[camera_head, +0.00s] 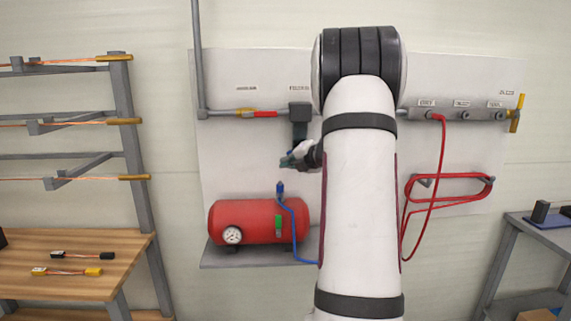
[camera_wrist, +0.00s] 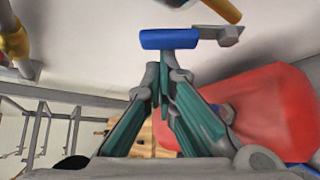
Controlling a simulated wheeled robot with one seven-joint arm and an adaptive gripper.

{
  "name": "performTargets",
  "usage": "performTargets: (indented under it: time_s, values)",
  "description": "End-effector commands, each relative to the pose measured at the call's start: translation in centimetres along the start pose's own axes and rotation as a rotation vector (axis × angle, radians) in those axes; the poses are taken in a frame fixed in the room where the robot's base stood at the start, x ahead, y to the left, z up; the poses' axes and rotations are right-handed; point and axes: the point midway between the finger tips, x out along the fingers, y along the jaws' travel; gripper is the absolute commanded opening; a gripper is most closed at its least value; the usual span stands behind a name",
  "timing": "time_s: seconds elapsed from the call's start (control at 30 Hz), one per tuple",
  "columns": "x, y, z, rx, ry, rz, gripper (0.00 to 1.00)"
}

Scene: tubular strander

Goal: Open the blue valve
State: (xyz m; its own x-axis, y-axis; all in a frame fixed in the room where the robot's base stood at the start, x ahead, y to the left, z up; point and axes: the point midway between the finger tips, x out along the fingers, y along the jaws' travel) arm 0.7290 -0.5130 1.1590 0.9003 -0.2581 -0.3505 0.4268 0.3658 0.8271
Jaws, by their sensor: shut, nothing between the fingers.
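A blue bar-shaped handle (camera_wrist: 168,39) with a grey fitting (camera_wrist: 230,38) at its right end shows at the top of the wrist view. I take it for the blue valve; I cannot make it out clearly in the head view. My gripper (camera_wrist: 163,75) has teal finger pads, and its tips are together with nothing between them. The tips point at the handle's middle in the wrist view; whether they touch it I cannot tell. In the head view my gripper (camera_head: 285,160) is in front of the white panel, below a dark grey block (camera_head: 300,112).
A red tank (camera_head: 258,220) with a gauge stands on a shelf below my gripper; a blue hose (camera_head: 297,225) rises beside it. A wooden table (camera_head: 80,265) is at left. My arm hides the panel's middle.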

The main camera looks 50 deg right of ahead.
Motion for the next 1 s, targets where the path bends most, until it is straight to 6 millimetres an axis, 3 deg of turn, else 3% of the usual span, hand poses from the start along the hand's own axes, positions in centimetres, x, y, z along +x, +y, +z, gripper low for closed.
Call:
performTargets:
  time_s: [0.5,1.0]
  values:
    - [-1.8,0.2,2.1,0.349,-0.003,0.274,0.00]
    - [-2.2,0.0,2.8,0.486,-0.002,0.386,0.00]
